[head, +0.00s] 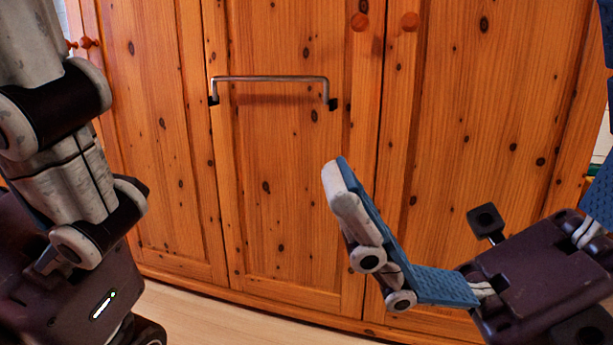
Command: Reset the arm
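My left gripper (70,160) fills the left edge, close to the camera. Its dark body with a small lit strip is at the lower left, and pale jointed links rise above it. Its fingertips are not visible, so its opening cannot be told. My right gripper (472,95) comes in from the right. One jointed finger with a blue pad angles up and left, and part of another blue-padded finger shows at the right edge. The fingers are wide apart with nothing between them.
A knotty pine wardrobe (285,190) fills the background. A metal bar handle (270,79) is on its middle door, and round wooden knobs (409,21) are higher up. A strip of pale floor (230,318) shows below it.

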